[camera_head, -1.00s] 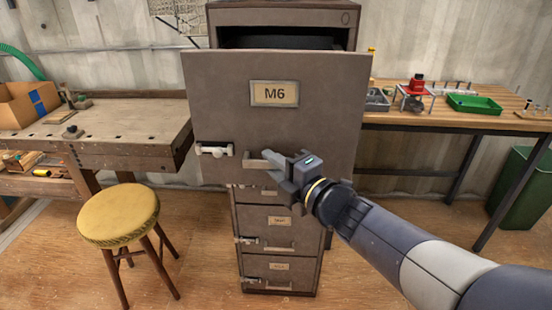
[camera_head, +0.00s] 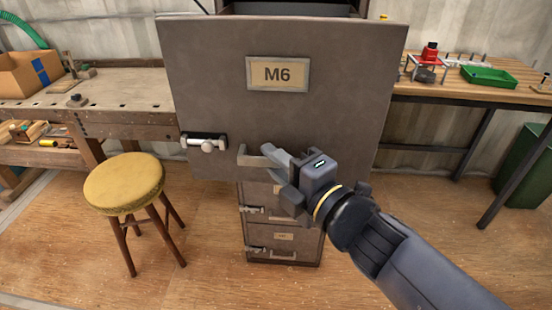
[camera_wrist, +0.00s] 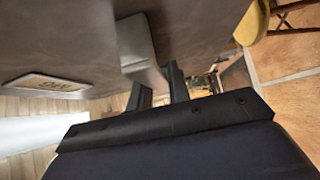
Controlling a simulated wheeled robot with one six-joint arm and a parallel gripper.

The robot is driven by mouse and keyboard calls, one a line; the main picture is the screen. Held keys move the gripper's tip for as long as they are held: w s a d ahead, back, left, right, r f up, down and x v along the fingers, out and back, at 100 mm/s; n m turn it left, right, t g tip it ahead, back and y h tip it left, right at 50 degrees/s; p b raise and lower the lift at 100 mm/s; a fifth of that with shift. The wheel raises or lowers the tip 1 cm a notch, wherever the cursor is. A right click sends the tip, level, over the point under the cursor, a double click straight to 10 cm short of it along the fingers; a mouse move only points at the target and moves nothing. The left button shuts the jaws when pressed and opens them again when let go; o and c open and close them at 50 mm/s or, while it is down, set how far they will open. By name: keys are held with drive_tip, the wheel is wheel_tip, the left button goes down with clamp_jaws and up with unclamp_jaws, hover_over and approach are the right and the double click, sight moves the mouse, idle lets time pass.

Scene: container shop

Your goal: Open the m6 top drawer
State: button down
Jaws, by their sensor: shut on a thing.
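The M6 top drawer (camera_head: 220,95) stands pulled out from its tall grey-brown cabinet (camera_head: 283,240), and its dark inside shows behind the top edge. Its front carries an M6 label (camera_head: 277,74), a latch (camera_head: 205,143) at the lower left and a bar handle (camera_head: 250,157) at the bottom. My gripper (camera_head: 280,162) is shut on the handle, coming from the lower right. In the wrist view the handle (camera_wrist: 139,50) lies at the fingers, with the drawer front (camera_wrist: 60,40) beside it. The fingertips are partly hidden there.
A yellow stool (camera_head: 124,182) stands at left on the wooden floor. A workbench (camera_head: 70,120) with a cardboard box (camera_head: 30,72) is behind it. At right are a table (camera_head: 455,93) with a green tray (camera_head: 488,77) and a green bin (camera_head: 520,165). The floor at lower left is clear.

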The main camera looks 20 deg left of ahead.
drive_tip(key=shift+f, duration=0.1)
drive_tip(key=c, duration=1.3)
unclamp_jaws()
drive_tip(key=shift+p+v, duration=2.1)
drive_tip(key=shift+v, duration=1.65)
